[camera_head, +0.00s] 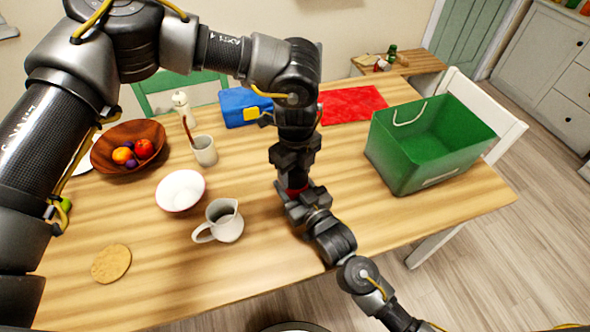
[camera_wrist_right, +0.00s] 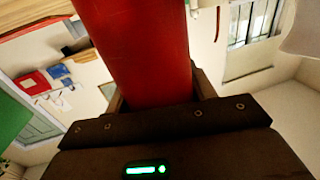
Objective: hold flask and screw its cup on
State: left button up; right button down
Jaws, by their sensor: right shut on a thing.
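The red flask (camera_wrist_right: 148,50) fills the upper middle of the right wrist view and rises out between the jaws of my right gripper (camera_wrist_right: 155,100). My right gripper is shut on it. In the head view only a small red part of the flask (camera_head: 296,190) shows, between my two grippers. My left gripper (camera_head: 294,165) comes down from above, right over the flask. Its fingertips are hidden, so I cannot tell whether it is open or shut. The cup is not clearly visible, and neither is the flask's upper end.
A green crate (camera_head: 405,165) stands to the right. A grey-white pitcher (camera_head: 225,228), a white bowl (camera_head: 180,190) and a utensil cup (camera_head: 204,151) stand to the left. The table front right of the arms is clear.

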pick_arm(q)
jog(key=c, duration=0.4)
jog(key=m, duration=0.5)
jog(key=shift+c, duration=0.2)
jog(key=m, duration=3)
jog(key=shift+m, duration=0.3)
jog(key=m, duration=0.3)
jog(key=shift+f, duration=0.1)
jog(key=o, duration=1.1)
jog(key=shift+o, duration=0.2)
notch_tip(320, 180, up, 12)
